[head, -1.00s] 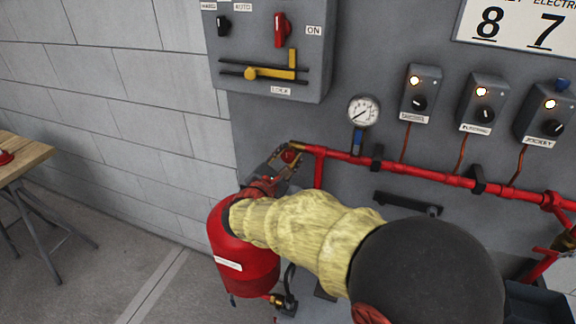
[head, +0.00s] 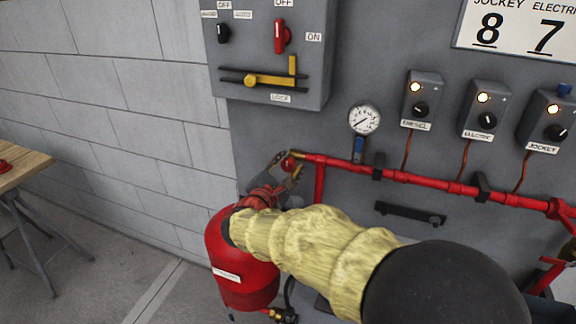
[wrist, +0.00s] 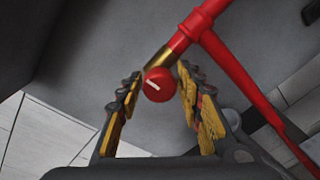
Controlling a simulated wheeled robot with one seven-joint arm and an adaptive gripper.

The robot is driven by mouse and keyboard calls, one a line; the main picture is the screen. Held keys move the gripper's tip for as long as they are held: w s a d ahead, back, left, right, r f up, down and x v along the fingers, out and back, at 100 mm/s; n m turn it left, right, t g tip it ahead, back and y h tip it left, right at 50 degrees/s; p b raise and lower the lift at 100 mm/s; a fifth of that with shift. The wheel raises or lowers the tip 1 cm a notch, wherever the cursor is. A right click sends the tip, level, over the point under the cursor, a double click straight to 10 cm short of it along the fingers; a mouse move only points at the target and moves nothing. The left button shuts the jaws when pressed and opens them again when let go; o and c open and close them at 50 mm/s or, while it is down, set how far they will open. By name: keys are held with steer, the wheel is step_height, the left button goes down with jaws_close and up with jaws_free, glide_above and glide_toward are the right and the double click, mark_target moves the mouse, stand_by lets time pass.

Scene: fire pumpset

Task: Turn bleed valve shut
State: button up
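The bleed valve is a round red knob (head: 288,164) with a white mark, on a brass fitting (wrist: 172,52) at the left end of the red pipe. My gripper (head: 287,166) is at the knob, in front of the pipe end. In the wrist view the knob (wrist: 157,85) sits between the two fingertips of my gripper (wrist: 159,80). The fingers are apart, one on each side, with a narrow gap to the knob. The white mark runs slightly aslant in the wrist view.
A red tank (head: 241,262) stands below my forearm. The red pipe (head: 420,180) runs right along the grey panel, under a pressure gauge (head: 364,119). A grey switch box (head: 265,50) is above. A wooden table (head: 18,172) stands at the left.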

steer(key=shift+o, duration=1.2)
steer(key=v, duration=1.2)
steer(key=s+d+f+m+g+h+p, duration=0.1)
steer(key=s+d+m+g, duration=0.45)
steer(key=d, duration=0.75)
steer(key=s+d+f+m+g+p, duration=0.1)
steer(key=s+d+m+g, duration=0.3)
steer(key=s+d+m, duration=0.55)
steer(key=s+d+m+y+p, duration=0.1)
steer(key=s+m+y, duration=0.5)
steer(key=s, duration=0.5)
steer(key=shift+s+m+g+y+p, duration=0.35)
steer(key=shift+m+y, duration=0.05)
steer(key=shift+m, duration=0.5)
